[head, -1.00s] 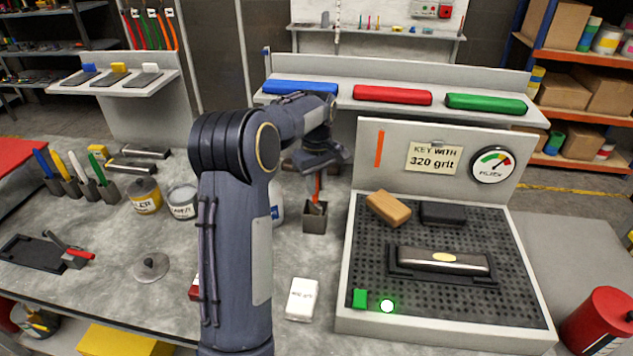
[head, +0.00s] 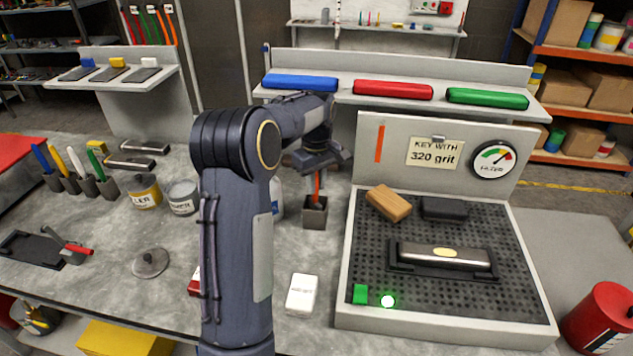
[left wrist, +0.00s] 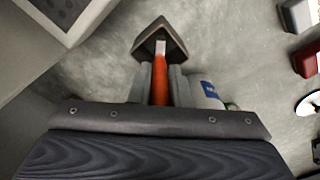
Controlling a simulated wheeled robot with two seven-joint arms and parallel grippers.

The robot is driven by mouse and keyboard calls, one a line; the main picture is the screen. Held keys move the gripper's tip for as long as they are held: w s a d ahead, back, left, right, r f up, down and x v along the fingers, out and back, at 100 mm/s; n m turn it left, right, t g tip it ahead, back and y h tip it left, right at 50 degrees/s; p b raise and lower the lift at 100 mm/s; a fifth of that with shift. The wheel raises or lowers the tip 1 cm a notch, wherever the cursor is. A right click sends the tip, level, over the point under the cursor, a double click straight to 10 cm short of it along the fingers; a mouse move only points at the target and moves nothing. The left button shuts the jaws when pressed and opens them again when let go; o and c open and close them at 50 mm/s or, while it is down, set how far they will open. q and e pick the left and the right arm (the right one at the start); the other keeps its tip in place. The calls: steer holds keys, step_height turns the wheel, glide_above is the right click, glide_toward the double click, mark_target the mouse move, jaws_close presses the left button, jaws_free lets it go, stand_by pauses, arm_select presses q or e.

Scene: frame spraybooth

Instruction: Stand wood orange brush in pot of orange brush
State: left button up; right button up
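The orange brush (head: 317,184) stands handle up, close to upright, with its lower end inside a small dark square pot (head: 314,214) on the bench. My left gripper (head: 316,168) points down right above the pot. In the left wrist view the fingers (left wrist: 160,88) lie close on both sides of the orange handle (left wrist: 159,78), and the grip looks shut on it. The brush's pale metal band (left wrist: 160,47) shows within the pot's opening (left wrist: 150,32). The bristles are hidden in the pot. My right gripper is not in view.
A perforated sanding station (head: 440,322) with a raised back panel stands close right of the pot. A white bottle (head: 277,196) is close left, partly behind my arm. A white box (head: 302,295) lies in front. Other potted brushes (head: 75,170) and tins (head: 146,191) stand left.

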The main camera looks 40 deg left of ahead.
arm_select(q)
steer(key=o, duration=0.5)
step_height(320, 180, up, 8)
steer(key=shift+f, duration=0.1)
stand_by(0.7)
steer(key=s+d+r+m+t+h, duration=0.35)
steer(key=s+d+m, duration=0.35)
steer(key=s+d, duration=0.65)
steer(key=s+d+f+m, duration=0.2)
steer(key=s+d, duration=0.1)
steer(key=s, duration=0.1)
steer(key=s+d+f+m+t, duration=0.1)
steer(key=s+d+f+m, duration=0.1)
steer(key=s, duration=0.3)
steer(key=s+d+f+m+t, duration=0.1)
steer(key=s+d+f+m, duration=0.1)
steer(key=s, duration=0.3)
steer(key=shift+s+d+f, duration=0.1)
steer(key=shift+d+f, duration=0.65)
steer(key=shift+d, duration=0.05)
